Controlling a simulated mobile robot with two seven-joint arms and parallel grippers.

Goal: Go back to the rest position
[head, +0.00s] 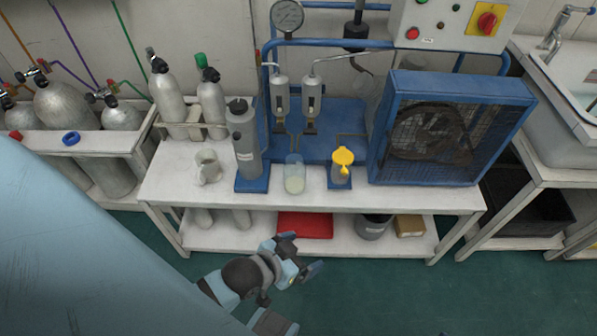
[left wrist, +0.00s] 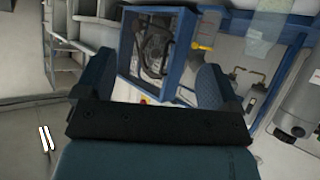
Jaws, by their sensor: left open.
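My left gripper (head: 300,254) is in front of the bench's lower shelf in the head view, near its front edge. Its two fingers are spread with nothing between them. The left wrist view shows the same open gripper (left wrist: 148,90), with the blue compressor cage seen beyond its fingers. My right gripper is not in either view.
A white bench (head: 440,200) carries the blue caged compressor (head: 451,130), a grey cylinder (head: 245,150), a glass jar (head: 294,178) and a yellow-topped cup (head: 341,168). Gas bottles (head: 75,108) stand at left. A sink (head: 570,90) is at right. Green floor (head: 430,300) in front is clear.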

